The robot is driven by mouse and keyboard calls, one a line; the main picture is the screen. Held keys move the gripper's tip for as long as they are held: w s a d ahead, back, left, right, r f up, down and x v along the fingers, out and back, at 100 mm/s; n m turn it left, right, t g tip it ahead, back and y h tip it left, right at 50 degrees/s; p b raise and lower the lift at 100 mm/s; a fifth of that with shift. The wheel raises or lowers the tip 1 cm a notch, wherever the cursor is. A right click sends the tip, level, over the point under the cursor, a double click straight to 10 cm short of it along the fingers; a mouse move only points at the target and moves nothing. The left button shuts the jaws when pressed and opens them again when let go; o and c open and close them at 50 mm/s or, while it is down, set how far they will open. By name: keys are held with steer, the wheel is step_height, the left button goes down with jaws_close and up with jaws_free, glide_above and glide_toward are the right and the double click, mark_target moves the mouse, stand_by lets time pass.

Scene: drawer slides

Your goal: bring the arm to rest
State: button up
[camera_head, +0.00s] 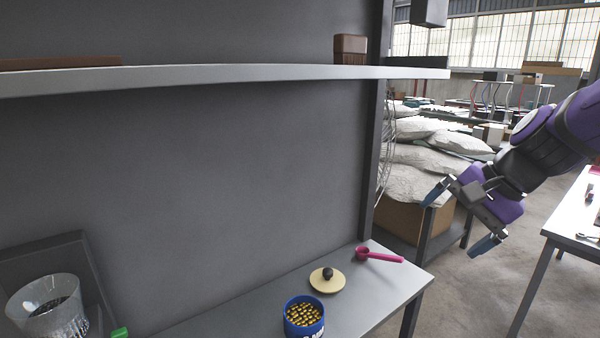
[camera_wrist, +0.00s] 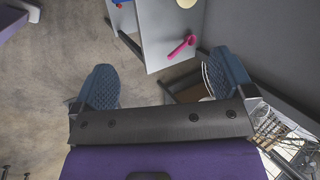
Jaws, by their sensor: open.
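My gripper (camera_head: 459,218) is at the right of the head view, at the end of my purple and black arm. Its two blue-tipped fingers are spread wide with nothing between them. It hangs in the air to the right of the grey table's end. In the wrist view my gripper (camera_wrist: 168,84) also shows open and empty, with the floor and the table end beyond it.
A grey table (camera_head: 372,291) holds a pink scoop (camera_head: 378,255), a round lid with a dark knob (camera_head: 327,281) and a blue tub of brass-coloured pieces (camera_head: 304,316). A shelf (camera_head: 230,75) runs above. A white-topped table (camera_head: 572,215) stands right of my gripper; sacks (camera_head: 415,180) lie behind.

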steer(key=s+d+r+n+h, duration=0.2)
steer(key=s+n, duration=0.2)
steer(key=s, duration=0.3)
steer(key=s+d+r+n+t+h, duration=0.1)
steer(key=s+d+r+n+h, duration=0.2)
steer(key=s+n, duration=0.2)
steer(key=shift+s+r+t, duration=0.15)
steer(key=shift+s+t, duration=0.15)
steer(key=shift+s, duration=0.8)
